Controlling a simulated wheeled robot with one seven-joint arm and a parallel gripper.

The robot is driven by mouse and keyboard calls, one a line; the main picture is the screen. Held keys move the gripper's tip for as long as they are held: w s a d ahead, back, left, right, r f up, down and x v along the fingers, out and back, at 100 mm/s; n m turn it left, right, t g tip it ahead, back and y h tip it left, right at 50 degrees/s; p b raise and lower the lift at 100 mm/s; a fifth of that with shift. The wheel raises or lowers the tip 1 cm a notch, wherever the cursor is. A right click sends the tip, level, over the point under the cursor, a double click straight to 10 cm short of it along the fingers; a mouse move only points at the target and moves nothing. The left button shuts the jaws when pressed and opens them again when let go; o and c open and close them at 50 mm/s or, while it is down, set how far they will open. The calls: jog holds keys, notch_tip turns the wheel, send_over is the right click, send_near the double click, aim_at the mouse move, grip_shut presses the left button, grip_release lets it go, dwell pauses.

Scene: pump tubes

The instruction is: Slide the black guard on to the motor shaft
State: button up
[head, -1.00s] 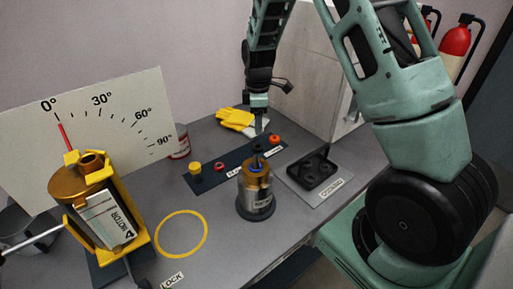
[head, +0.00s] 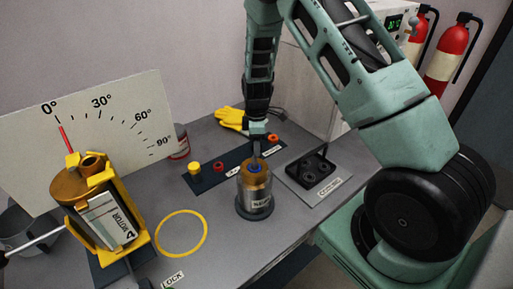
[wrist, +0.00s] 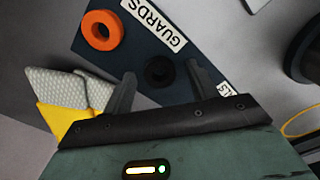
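The black guard (wrist: 159,71) is a small dark ring on the navy mat (wrist: 82,48), beside the GUARDS label. In the wrist view it lies between the two fingers of my gripper (wrist: 160,86), which are apart and do not visibly touch it. My gripper also shows in the head view (head: 257,150), pointing down over the mat behind the centre unit; the black guard is hidden there. The motor (head: 108,220), labelled MOTOR 4, sits tilted in a yellow cradle at the left. A bronze-coloured collar (head: 92,162) stands on its top.
An orange ring (wrist: 102,30) lies near the black guard. The mat also holds a yellow piece (head: 194,168) and a red ring (head: 218,167). A metal cylinder unit (head: 254,192) stands in front of the mat.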

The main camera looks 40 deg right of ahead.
jog(key=c, duration=1)
